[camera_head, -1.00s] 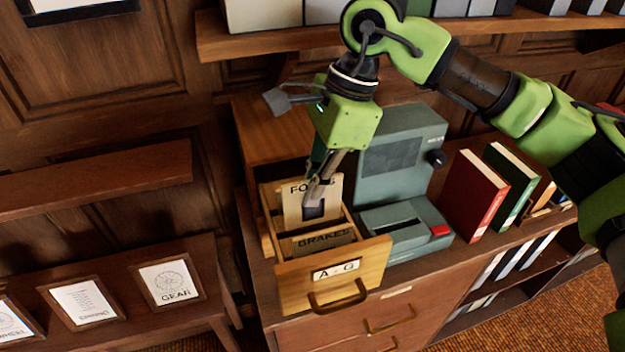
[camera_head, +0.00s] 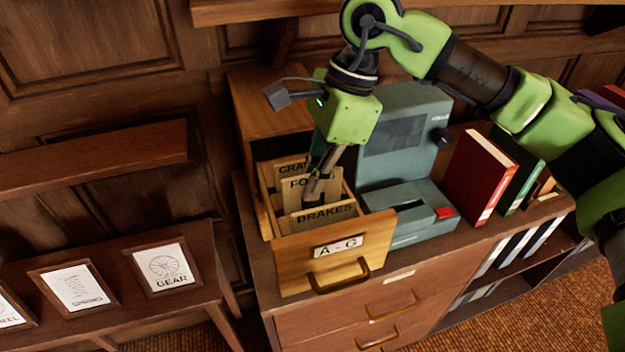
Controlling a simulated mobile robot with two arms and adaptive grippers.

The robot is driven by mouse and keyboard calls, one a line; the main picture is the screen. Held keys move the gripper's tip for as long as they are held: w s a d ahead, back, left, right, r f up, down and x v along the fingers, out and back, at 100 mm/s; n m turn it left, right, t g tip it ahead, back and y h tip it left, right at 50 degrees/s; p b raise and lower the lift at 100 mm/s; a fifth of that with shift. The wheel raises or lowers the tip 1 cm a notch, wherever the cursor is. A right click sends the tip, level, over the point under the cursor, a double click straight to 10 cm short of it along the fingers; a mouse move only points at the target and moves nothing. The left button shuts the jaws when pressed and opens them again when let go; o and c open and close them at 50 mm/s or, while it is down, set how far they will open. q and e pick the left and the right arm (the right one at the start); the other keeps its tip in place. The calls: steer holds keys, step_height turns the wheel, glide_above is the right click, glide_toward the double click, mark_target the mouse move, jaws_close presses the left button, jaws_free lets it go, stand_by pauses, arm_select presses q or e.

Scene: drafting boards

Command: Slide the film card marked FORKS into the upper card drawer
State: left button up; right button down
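The tan film card marked FORKS (camera_head: 294,190) stands upright inside the open upper card drawer (camera_head: 336,258), whose front label reads A - G. It sits between a card behind it whose label starts CRA (camera_head: 290,168) and the BRAKES card (camera_head: 323,216) in front. My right gripper (camera_head: 315,192) reaches down into the drawer from above, its dark fingers shut on the FORKS card and covering part of its label. The card's lower part is hidden behind the BRAKES card. My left gripper is not in view.
A grey-green viewer (camera_head: 405,150) with a red button stands right of the drawer on the wooden cabinet. Red (camera_head: 478,178) and green (camera_head: 520,175) books stand further right. Framed cards, one marked GEAR (camera_head: 165,268), rest on a low stand at left. A shelf runs above.

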steer(key=shift+f+b, duration=0.8)
steer(key=shift+f, duration=0.05)
steer(key=c, duration=2.2)
jaws_free()
steer(key=shift+r, duration=0.1)
steer(key=v, duration=1.2)
steer(key=shift+d, duration=0.1)
